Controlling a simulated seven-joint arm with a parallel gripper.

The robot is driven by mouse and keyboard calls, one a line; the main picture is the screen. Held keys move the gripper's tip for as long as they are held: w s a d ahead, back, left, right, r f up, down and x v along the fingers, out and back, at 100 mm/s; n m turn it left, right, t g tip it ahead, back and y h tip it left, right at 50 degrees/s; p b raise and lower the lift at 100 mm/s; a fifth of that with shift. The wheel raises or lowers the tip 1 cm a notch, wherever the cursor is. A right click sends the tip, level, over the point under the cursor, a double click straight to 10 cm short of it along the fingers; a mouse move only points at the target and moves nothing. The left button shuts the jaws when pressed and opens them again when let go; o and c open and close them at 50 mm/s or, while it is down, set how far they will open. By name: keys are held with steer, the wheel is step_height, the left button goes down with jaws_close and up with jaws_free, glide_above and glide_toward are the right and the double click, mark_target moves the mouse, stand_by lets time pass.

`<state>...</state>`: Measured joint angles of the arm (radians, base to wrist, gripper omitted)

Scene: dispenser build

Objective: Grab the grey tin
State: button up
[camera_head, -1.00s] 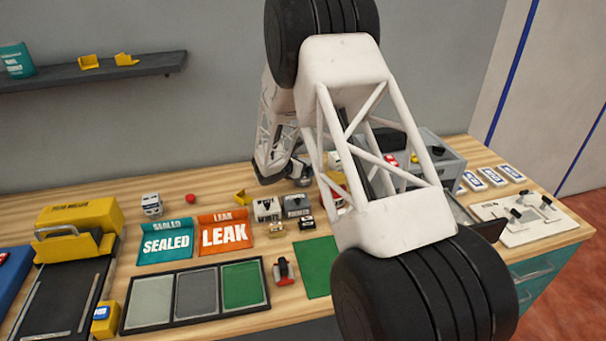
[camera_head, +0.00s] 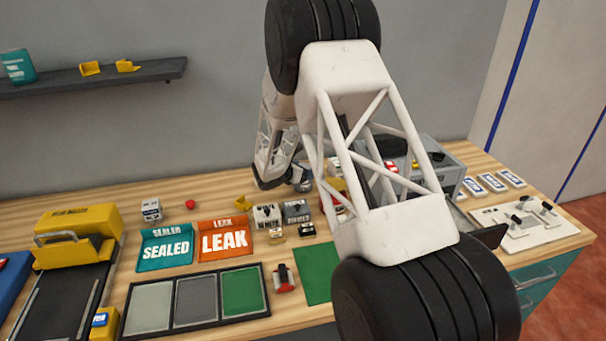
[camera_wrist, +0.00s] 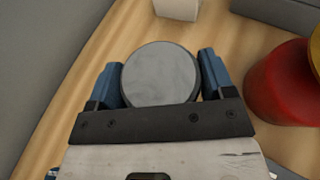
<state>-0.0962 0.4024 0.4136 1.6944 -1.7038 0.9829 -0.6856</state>
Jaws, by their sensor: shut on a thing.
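The grey tin (camera_wrist: 160,75) shows in the wrist view as a round grey lid between the two blue fingers of my gripper (camera_wrist: 160,84). The fingers stand on either side of it and my gripper is shut on it. The wooden tabletop shows around and beneath the tin; I cannot tell whether the tin touches it.
A red round container (camera_wrist: 280,85) stands close to the right of my gripper. A white block (camera_wrist: 177,8) stands beyond the tin. In the head view, the SEALED bin (camera_head: 165,247), the LEAK bin (camera_head: 224,238) and a three-panel tray (camera_head: 196,325) lie to the left.

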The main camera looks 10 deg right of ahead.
steer(key=shift+r, duration=4.8)
